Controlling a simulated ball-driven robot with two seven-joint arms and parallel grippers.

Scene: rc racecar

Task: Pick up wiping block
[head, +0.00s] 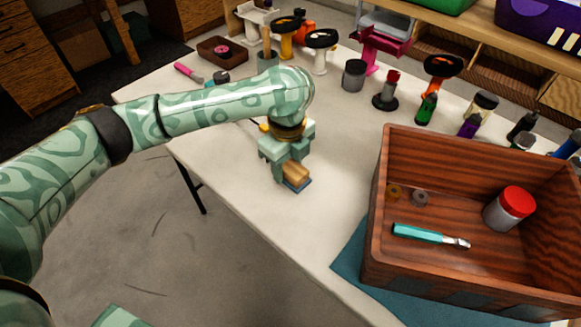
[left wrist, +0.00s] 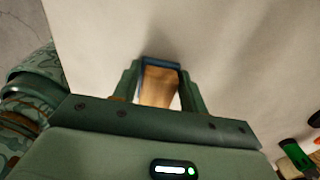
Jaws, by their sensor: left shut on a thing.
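The wiping block (head: 296,175) has a tan wooden body and a blue base. It is at the white table's front edge area, left of the wooden box. My left gripper (head: 284,170) points down and is shut on the block. In the left wrist view the block (left wrist: 158,86) sits between the two fingers (left wrist: 157,88), with its blue edge showing at the far end. I cannot tell whether the block touches the table or is slightly above it. My right gripper is not in view.
A wooden box (head: 376,210) on a blue mat (head: 347,262) stands at the right, holding a teal-handled tool (head: 418,233) and a red-lidded jar (head: 510,207). Several bottles and stands line the table's back. The white table (head: 225,135) is clear around the block.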

